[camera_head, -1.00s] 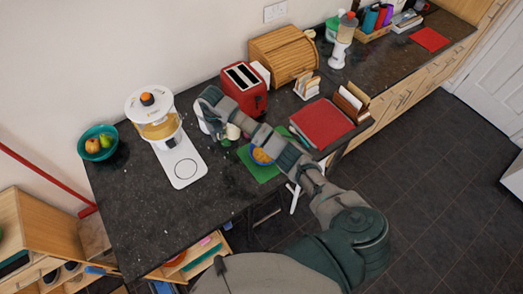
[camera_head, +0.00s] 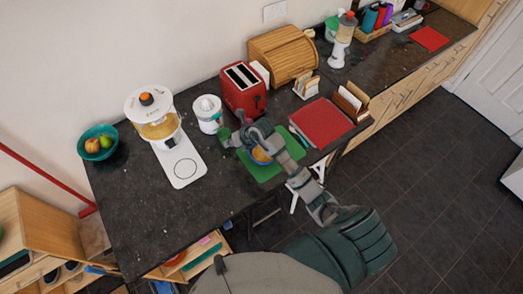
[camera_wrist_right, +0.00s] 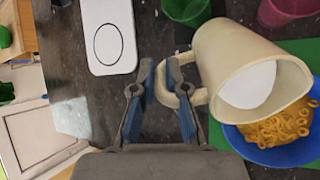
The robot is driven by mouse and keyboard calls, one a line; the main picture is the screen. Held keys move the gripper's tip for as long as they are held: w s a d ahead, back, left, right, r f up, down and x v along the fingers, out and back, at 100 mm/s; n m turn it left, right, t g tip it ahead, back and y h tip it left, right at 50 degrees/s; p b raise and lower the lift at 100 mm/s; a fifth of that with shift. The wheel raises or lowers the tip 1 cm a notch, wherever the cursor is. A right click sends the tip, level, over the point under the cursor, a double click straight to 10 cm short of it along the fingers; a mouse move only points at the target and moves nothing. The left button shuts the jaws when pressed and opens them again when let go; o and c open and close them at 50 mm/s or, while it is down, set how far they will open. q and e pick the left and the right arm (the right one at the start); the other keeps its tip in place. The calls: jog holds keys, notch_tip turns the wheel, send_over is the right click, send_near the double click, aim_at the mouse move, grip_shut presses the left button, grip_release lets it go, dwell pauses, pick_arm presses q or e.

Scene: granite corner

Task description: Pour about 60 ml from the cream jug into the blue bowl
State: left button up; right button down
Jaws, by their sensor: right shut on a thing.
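The cream jug (camera_wrist_right: 225,60) is held by its handle in my right gripper (camera_wrist_right: 158,80), whose fingers are shut on it. The jug leans with its mouth over the blue bowl (camera_wrist_right: 262,150). White liquid shows inside the mouth; I see no clear stream. The bowl holds yellow-orange rings and is partly hidden by the jug. In the head view my right gripper (camera_head: 238,138) is beside the bowl (camera_head: 260,155), which stands on a green mat (camera_head: 262,174); the jug is hidden or too small to make out there. My left gripper is not in view.
A green cup (camera_wrist_right: 187,8) and a pink cup (camera_wrist_right: 285,10) stand close to the jug. A white juicer (camera_head: 208,114), red toaster (camera_head: 243,90) and white blender or scale (camera_head: 180,165) are behind and left. The front left counter is clear.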

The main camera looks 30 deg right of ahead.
jog(key=shift+s+d+r, duration=0.1)
jog(key=shift+d+r, duration=0.2)
jog(key=shift+s+t+y, duration=0.25)
jog(key=shift+t+y, duration=0.65)
jog(key=shift+t, duration=0.1)
jog(key=shift+s+d+t, duration=0.1)
jog(key=shift+d+t, duration=0.05)
jog(key=shift+t, duration=0.15)
jog(key=shift+r+y, duration=0.15)
jog(key=shift+y, duration=0.15)
jog(key=shift+d, duration=0.2)
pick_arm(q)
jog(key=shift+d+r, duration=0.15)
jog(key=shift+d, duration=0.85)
pick_arm(e)
jog(key=shift+s+d+r+t, duration=0.1)
jog(key=shift+r+t, duration=0.05)
jog(key=shift+t, duration=0.15)
jog(key=shift+s, duration=0.1)
